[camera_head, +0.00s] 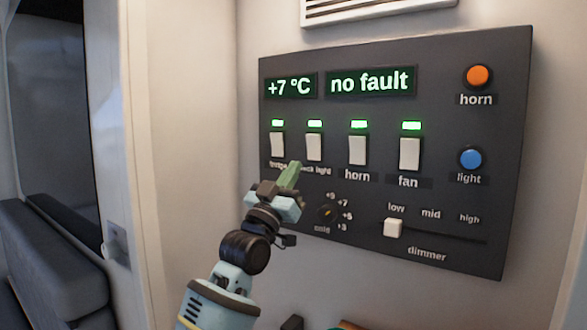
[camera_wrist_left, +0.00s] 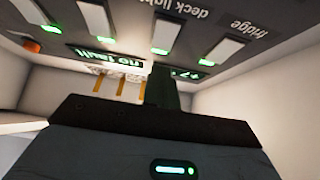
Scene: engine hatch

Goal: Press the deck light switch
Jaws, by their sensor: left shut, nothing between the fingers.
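The deck light switch (camera_head: 314,147) is a white rocker on the dark wall panel, second from the left, with a lit green lamp (camera_head: 315,124) above it. Its label is partly hidden by my gripper. My left gripper (camera_head: 290,176) is shut and empty, its green fingertips just below and slightly left of the switch. I cannot tell whether they touch the panel. In the left wrist view the panel appears upside down. The deck light switch (camera_wrist_left: 168,34) is there above the dark shut fingers (camera_wrist_left: 165,88). My right gripper is not in view.
The fridge switch (camera_head: 277,145) is close on the left, the horn switch (camera_head: 357,150) and fan switch (camera_head: 409,154) on the right, all with green lamps lit. A rotary knob (camera_head: 327,212) and dimmer slider (camera_head: 393,228) are lower. The display (camera_head: 370,82) reads "no fault".

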